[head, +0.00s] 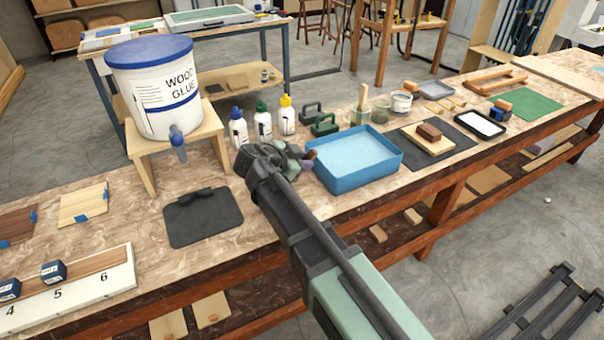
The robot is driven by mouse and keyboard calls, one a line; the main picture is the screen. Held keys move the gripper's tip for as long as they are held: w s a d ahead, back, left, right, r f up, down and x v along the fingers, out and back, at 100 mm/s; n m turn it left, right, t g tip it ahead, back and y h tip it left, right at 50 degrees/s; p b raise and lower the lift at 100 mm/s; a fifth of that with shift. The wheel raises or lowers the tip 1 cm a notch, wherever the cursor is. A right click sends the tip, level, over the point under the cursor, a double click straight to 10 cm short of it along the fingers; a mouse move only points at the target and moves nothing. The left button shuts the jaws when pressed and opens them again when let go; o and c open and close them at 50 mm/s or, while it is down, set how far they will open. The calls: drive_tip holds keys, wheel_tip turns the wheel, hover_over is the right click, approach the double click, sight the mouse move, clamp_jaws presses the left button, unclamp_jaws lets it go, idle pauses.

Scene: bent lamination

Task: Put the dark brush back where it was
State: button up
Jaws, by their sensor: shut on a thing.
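My gripper (296,159) is over the bench, just left of the blue tray. It is shut on a small dark brownish thing (310,156), which shows only in part at the jaws. It may be the dark brush, but the arm and jaws hide most of it. Behind the gripper, a dark grey handled block (311,109) and a green handled block (325,124) stand on the bench. A dark flat mat (204,222) with a dark raised piece at its back edge lies to the left of my gripper.
The blue tray (394,171) with pale blue contents is close on the right. Glue bottles (263,126) stand behind, and a large glue bucket (155,95) on a wooden stand is back left. A brown block on a board (440,145) lies right of the tray.

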drive_tip(key=shift+f, duration=0.25)
drive_tip(key=o, duration=0.9)
drive_tip(key=shift+r, duration=0.1)
drive_tip(key=shift+r+p, duration=0.3)
drive_tip(key=shift+p, duration=0.15)
drive_tip(key=p+v, duration=0.5)
drive_tip(key=v, duration=0.7)
drive_tip(key=shift+f, duration=0.1)
